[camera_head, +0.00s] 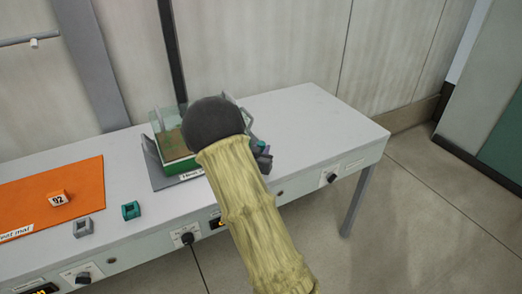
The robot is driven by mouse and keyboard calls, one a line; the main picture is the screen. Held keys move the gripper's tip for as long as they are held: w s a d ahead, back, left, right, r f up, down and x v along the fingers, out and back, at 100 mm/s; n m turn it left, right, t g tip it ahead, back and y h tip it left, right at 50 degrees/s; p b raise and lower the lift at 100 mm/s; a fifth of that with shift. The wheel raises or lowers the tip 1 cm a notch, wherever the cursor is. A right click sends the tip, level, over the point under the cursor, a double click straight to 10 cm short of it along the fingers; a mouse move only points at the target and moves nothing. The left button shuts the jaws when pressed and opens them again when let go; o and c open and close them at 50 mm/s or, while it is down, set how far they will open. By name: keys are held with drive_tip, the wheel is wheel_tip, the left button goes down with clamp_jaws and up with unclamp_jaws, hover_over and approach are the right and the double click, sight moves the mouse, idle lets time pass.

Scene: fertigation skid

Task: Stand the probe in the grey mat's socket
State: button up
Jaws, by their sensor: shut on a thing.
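The grey mat (158,178) lies on the bench, under and beside a clear-walled box with a green base (184,168). My arm crosses in front and hides the mat's right part; I cannot make out its socket. Only a small part of my gripper (262,158) shows, grey and dark, just right of my arm and over the bench. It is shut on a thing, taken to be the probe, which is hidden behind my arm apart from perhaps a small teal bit.
A grey socket block (83,227) and a teal one (131,210) stand near the front edge. The bench's right end (325,125) is clear. A dark post rises behind the box.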

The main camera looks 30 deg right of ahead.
drive_tip(key=shift+s+f+b, duration=0.1)
drive_tip(key=shift+f+b, duration=0.2)
drive_tip(key=shift+f, duration=0.1)
drive_tip(key=shift+s+f, duration=0.2)
drive_tip(key=shift+f, duration=0.1)
drive_tip(key=o, duration=1)
drive_tip(key=shift+a+f, duration=0.1)
drive_tip(key=shift+f, duration=0.05)
drive_tip(key=shift+w+r+p, duration=0.1)
drive_tip(key=shift+r+p, duration=0.2)
drive_tip(key=shift+r, duration=0.2)
drive_tip(key=shift+a, duration=0.3)
drive_tip(key=v, duration=1.1)
drive_tip(key=shift+r, duration=0.35)
